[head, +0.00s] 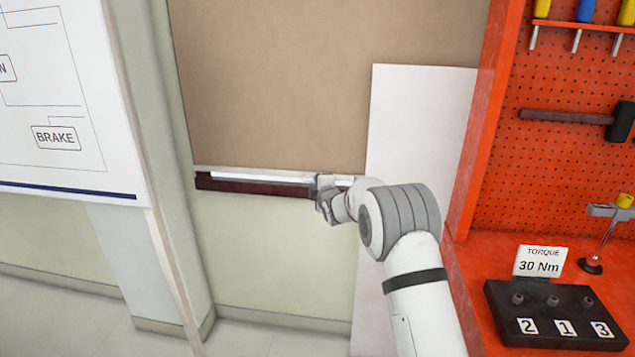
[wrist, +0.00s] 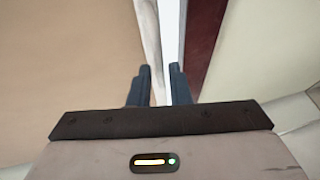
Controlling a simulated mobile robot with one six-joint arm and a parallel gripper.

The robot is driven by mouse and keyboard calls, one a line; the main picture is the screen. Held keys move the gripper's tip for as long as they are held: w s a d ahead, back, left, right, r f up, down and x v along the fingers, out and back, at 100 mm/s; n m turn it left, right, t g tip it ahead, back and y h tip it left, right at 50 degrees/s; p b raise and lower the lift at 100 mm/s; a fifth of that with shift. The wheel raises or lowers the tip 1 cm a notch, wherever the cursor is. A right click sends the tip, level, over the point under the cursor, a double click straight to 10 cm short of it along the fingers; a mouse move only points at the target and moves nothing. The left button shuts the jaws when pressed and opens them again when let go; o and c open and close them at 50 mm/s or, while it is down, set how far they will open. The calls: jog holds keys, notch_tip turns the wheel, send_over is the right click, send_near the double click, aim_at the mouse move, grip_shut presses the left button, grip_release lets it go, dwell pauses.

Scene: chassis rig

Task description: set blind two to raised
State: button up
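A tan blind (head: 320,80) hangs on the wall in the head view and reaches down to a pale bottom bar (head: 260,177). A dark red strip (head: 250,188) runs just below the bar. No number shows on this blind, so I cannot tell whether it is blind two. My gripper (head: 322,190) is at the right part of the bar. In the wrist view, my gripper (wrist: 160,85) has its dark fingers close together on either side of the white bar (wrist: 171,35), appearing shut on it. The fingers hide part of the bar.
A white panel (head: 405,120) leans beside the blind on the right. An orange pegboard bench (head: 480,245) with tools and a black numbered block (head: 555,315) stands further right. A whiteboard (head: 60,110) is at the left. The floor below the wall is clear.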

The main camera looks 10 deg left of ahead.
jog(key=shift+x, duration=1.65)
grip_shut()
